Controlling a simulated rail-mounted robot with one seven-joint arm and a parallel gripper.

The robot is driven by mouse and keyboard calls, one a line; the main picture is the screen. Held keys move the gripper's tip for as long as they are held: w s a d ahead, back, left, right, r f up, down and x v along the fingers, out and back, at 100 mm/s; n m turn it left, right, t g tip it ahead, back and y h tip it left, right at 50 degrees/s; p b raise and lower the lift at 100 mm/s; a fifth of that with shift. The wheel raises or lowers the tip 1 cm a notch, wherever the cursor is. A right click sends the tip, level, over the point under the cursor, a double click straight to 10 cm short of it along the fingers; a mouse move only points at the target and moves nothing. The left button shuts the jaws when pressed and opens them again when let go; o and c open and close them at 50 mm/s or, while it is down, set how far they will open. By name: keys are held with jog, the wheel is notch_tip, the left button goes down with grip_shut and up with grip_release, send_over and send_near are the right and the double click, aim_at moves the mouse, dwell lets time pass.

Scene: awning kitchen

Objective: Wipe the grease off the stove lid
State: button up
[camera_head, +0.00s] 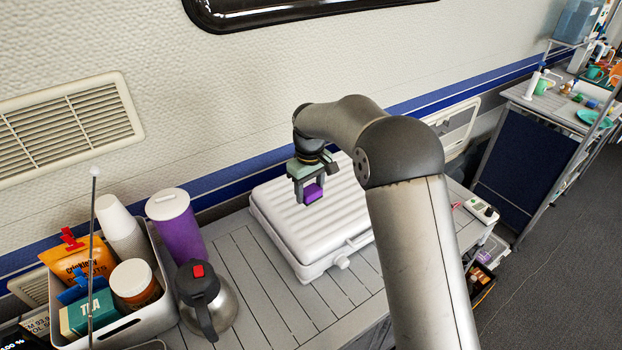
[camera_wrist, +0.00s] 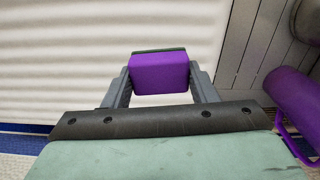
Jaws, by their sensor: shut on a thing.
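My gripper (camera_head: 307,190) is shut on a purple sponge (camera_head: 313,193) with a dark layer on one face. It holds the sponge over the left part of the white ribbed stove lid (camera_head: 275,215). In the wrist view the sponge (camera_wrist: 160,73) sits between my two fingers (camera_wrist: 160,85), with the pale lid (camera_wrist: 60,70) behind it. I cannot tell whether the sponge touches the lid. No grease shows clearly on the visible lid; my arm hides its right part.
A steel jug (camera_head: 207,305) with a black lid, a purple canister (camera_head: 176,228) and a grey bin (camera_head: 143,323) of groceries stand left of the stove on the slatted counter (camera_head: 262,305). The wall (camera_head: 240,100) is close behind. A power strip (camera_head: 482,209) lies at the right.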

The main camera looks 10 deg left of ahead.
jog(key=shift+r+p, duration=0.65)
jog(key=shift+r, duration=0.7)
